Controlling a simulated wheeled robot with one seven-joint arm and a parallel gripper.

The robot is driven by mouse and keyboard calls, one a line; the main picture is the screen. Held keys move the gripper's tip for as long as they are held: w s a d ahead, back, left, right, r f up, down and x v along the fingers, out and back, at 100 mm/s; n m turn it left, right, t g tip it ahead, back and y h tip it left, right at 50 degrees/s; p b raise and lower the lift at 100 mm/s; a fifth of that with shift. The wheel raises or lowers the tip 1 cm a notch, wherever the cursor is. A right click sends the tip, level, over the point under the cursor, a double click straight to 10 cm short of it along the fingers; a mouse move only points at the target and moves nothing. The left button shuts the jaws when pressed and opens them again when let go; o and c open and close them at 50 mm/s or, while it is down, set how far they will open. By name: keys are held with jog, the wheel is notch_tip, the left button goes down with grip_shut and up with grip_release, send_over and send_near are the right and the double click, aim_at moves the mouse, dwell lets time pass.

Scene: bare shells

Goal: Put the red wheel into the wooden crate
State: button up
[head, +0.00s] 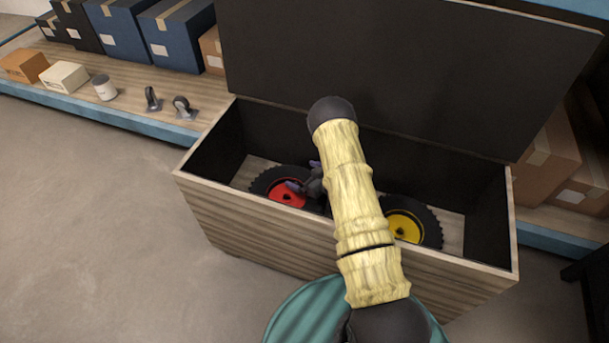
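The wooden crate (265,236) stands open in front of me, its dark lid (400,70) raised at the back. The red wheel (287,197), a black tyre with a red hub, is inside the crate, left of the middle. My gripper (304,186) is down in the crate at the right side of the red wheel. My arm hides much of the gripper, so I cannot tell whether its fingers are apart, closed or touching the wheel. A wheel with a yellow hub (408,227) lies in the crate to the right of my arm.
A low shelf (130,92) behind the crate holds blue boxes (178,38), a white can (104,88) and two small casters (183,107). Cardboard boxes (548,160) stand at the right. The floor at the left is clear.

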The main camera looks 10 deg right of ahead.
jog(key=p+v, duration=0.6)
jog(key=v, duration=0.6)
